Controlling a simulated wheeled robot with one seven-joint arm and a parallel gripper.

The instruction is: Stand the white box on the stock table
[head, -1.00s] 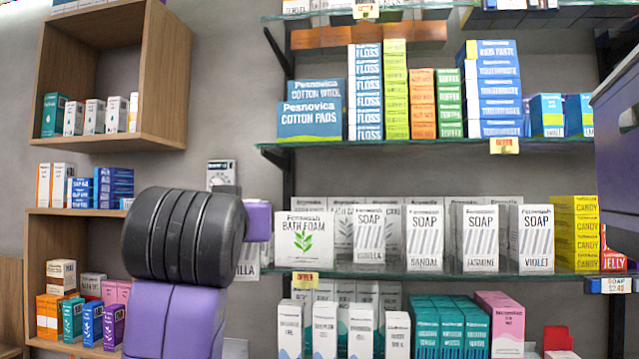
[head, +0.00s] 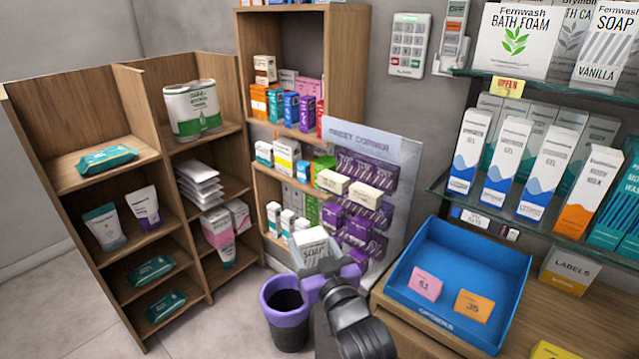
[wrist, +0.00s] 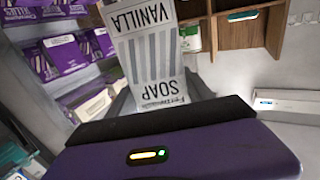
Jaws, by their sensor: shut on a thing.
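The white box (head: 311,245), a soap carton with grey stripes, is in my gripper (head: 328,264), in the lower middle of the head view. My gripper is shut on it and holds it up in front of the purple-stocked display. In the wrist view the white box (wrist: 155,55) shows its large face, with the SOAP and VANILLA print upside down, beyond the purple gripper body (wrist: 170,150). The gripped end is partly hidden. I cannot tell which surface, if any, in view is the stock table.
A purple-rimmed bin (head: 284,300) stands on the floor close to my gripper. A blue tray (head: 470,255) with two price cards sits on a wooden counter (head: 425,335) at right. Wooden shelves (head: 130,130) stand at left. Open floor shows at the lower left.

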